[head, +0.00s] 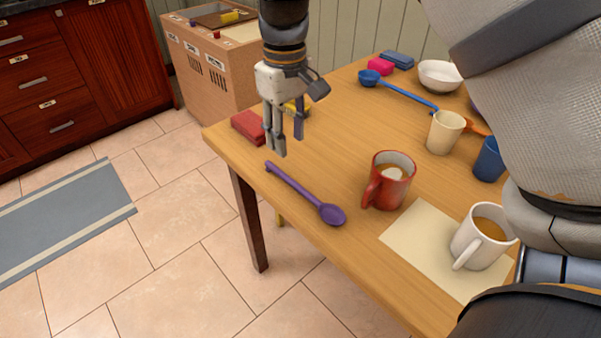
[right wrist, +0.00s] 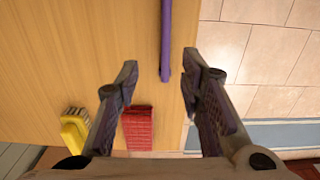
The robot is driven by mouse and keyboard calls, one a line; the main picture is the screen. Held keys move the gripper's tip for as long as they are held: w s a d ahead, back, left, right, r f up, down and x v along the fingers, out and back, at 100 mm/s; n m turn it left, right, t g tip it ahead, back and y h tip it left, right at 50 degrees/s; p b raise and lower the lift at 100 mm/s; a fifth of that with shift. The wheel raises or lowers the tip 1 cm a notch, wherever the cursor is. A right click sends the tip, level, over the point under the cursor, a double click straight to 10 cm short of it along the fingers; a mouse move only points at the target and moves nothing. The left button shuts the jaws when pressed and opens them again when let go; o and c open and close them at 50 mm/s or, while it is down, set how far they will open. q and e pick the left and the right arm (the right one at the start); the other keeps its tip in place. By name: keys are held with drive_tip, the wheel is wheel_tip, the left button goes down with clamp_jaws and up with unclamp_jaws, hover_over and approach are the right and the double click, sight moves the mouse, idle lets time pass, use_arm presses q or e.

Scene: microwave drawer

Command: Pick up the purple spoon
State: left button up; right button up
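The purple spoon (head: 300,190) lies near the front left edge of the wooden table, its bowl toward the red mug. My right gripper (head: 288,143) points down above the table, just above and beyond the handle's end. Its fingers are apart and nothing is between them in the head view. In the right wrist view, the spoon's handle (right wrist: 165,40) comes down from the top, and its end lies in line with the gap between the open fingertips (right wrist: 160,65). The spoon's bowl is outside that view. My left gripper does not show.
The wooden table (head: 335,130) holds a red mug (head: 388,183) beside the spoon's bowl. A white mug (head: 480,238), a cream cup (head: 444,133) and a blue ladle (head: 400,92) stand or lie farther right. A red block (head: 248,126) lies near the gripper.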

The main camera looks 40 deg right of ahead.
sight(287, 177)
drive_tip(key=f, duration=0.6)
drive_tip(key=a+f, duration=0.1)
drive_tip(key=f, duration=0.2)
drive_tip(key=shift+s+f, duration=0.15)
drive_tip(key=shift+s, duration=0.1)
clamp_jaws()
